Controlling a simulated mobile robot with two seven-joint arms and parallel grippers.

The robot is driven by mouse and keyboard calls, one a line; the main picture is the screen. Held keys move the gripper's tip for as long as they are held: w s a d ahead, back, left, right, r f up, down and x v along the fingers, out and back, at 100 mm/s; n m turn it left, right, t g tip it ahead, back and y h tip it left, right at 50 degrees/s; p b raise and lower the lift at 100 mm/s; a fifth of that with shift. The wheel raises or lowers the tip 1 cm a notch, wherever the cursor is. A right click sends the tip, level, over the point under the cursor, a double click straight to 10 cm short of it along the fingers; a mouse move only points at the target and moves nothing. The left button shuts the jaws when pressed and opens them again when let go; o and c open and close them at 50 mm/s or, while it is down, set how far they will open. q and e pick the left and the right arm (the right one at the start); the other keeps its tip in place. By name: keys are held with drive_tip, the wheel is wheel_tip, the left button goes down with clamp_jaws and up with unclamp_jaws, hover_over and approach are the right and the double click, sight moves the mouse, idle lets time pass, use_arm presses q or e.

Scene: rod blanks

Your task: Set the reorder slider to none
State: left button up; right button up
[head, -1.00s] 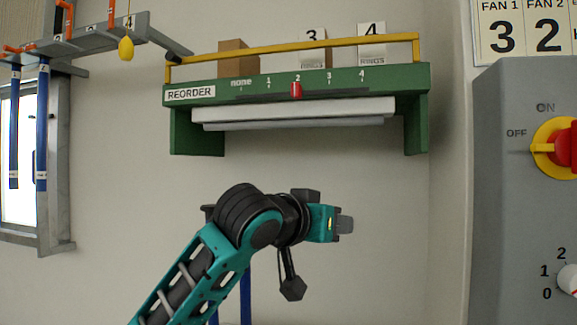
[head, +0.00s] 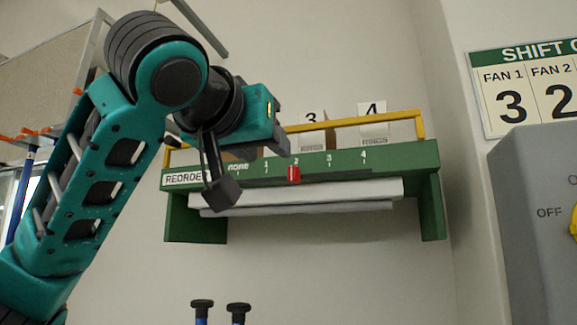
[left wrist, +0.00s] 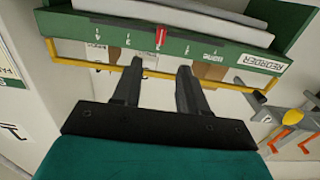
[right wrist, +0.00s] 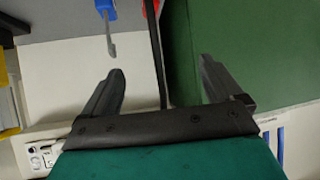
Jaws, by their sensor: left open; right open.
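The red reorder slider (head: 294,174) sits under the mark 2 on the green shelf front (head: 400,160). My left gripper (head: 280,125) is open and empty in front of the shelf, up and left of the slider in the head view. In the left wrist view, which is upside down, the slider (left wrist: 161,37) shows beyond the fingertips (left wrist: 160,70), apart from them. My right gripper (right wrist: 160,72) is open, shown only in the right wrist view.
A yellow rail (head: 385,119) runs above the shelf front, with numbered cards (head: 373,125) behind it. A grey control panel (head: 530,200) stands at the right. In the right wrist view a blue-handled item (right wrist: 108,15) and a green surface (right wrist: 240,45) are near the right jaws.

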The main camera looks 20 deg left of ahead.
sight(291, 169)
use_arm(q)
drive_tip(key=w+p, duration=0.2)
drive_tip(key=w, duration=0.9)
drive_tip(key=shift+d, duration=0.15)
drive_tip(key=shift+c, duration=0.4)
clamp_jaws()
